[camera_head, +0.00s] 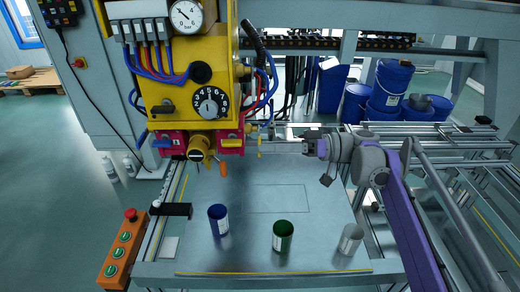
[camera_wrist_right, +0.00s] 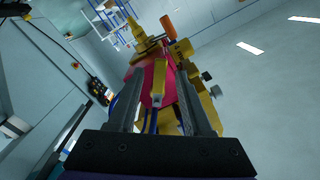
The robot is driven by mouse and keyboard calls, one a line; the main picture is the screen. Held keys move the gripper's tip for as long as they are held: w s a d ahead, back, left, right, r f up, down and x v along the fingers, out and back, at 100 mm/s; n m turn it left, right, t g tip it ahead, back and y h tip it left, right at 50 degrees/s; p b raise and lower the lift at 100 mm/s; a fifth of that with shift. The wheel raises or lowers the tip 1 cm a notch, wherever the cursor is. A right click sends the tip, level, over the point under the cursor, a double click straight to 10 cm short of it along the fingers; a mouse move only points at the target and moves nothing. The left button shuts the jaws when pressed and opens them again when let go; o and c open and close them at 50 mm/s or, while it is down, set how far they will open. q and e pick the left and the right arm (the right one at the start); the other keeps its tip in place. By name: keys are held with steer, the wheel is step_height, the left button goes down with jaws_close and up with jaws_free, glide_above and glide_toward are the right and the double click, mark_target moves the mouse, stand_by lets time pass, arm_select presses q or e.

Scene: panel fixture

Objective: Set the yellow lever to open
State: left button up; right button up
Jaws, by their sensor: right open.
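A yellow lever (camera_head: 231,143) lies roughly level on the front of a red block, below the yellow panel housing. My right gripper (camera_head: 272,141) comes in from the right, close to the block's right end. In the right wrist view the gripper (camera_wrist_right: 160,88) is open, its two fingers apart on either side of a yellow bar (camera_wrist_right: 157,85) that looks like the lever. I cannot tell whether either finger touches it. No open or shut marking is readable. My left gripper is not in view.
A blue lever (camera_head: 162,143) is on the left red block. A yellow round knob (camera_head: 199,148) and an orange handle (camera_head: 223,168) sit beside the right block. Blue (camera_head: 218,219), green (camera_head: 283,235) and grey (camera_head: 350,239) cups stand on the table below. Hoses hang close by.

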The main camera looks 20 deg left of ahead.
steer(key=shift+x, duration=1.3)
jaws_close()
